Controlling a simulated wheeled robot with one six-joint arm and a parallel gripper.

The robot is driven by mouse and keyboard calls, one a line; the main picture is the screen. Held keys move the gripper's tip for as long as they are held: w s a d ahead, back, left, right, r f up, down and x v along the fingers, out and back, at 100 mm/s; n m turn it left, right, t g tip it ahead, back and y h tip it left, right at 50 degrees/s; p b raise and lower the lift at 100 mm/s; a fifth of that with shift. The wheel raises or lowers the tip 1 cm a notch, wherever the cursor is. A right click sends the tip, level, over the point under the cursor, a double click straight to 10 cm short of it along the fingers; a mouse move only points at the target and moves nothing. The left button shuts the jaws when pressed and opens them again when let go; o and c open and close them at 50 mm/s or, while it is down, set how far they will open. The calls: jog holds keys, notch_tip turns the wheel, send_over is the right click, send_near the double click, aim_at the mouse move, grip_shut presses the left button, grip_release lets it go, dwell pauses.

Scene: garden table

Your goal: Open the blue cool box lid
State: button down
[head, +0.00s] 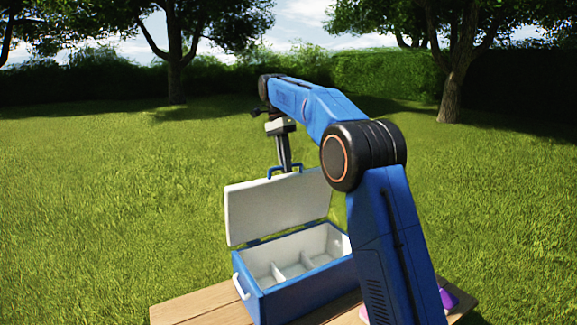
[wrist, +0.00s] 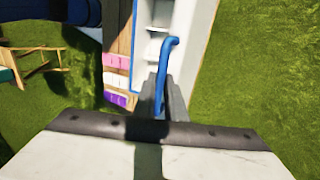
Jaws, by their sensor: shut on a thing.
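The blue cool box (head: 310,293) stands on the wooden table, its white inside divided into compartments. Its lid (head: 275,207) is raised, standing up at the rear edge with the white inner face toward the head camera. A blue handle (head: 271,171) is on the lid's upper edge. My gripper (head: 285,165) is shut on this handle from above. In the wrist view the blue handle (wrist: 166,62) runs between the fingers (wrist: 163,103). The white lid (wrist: 200,50) shows beside it, and the box inside (wrist: 153,48) is partly seen.
The wooden table (head: 195,308) shows at the front. My arm hides much of the table's right side. A purple item (head: 448,298) lies there; pink and purple pieces (wrist: 116,80) show in the wrist view. A wooden piece of furniture (wrist: 40,66) stands on the grass. Open lawn lies behind the box.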

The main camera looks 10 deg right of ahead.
jog(key=shift+w+a+f, duration=0.2)
jog(key=shift+w+f, duration=0.05)
jog(key=shift+w, duration=0.15)
jog(key=c, duration=1.8)
grip_release()
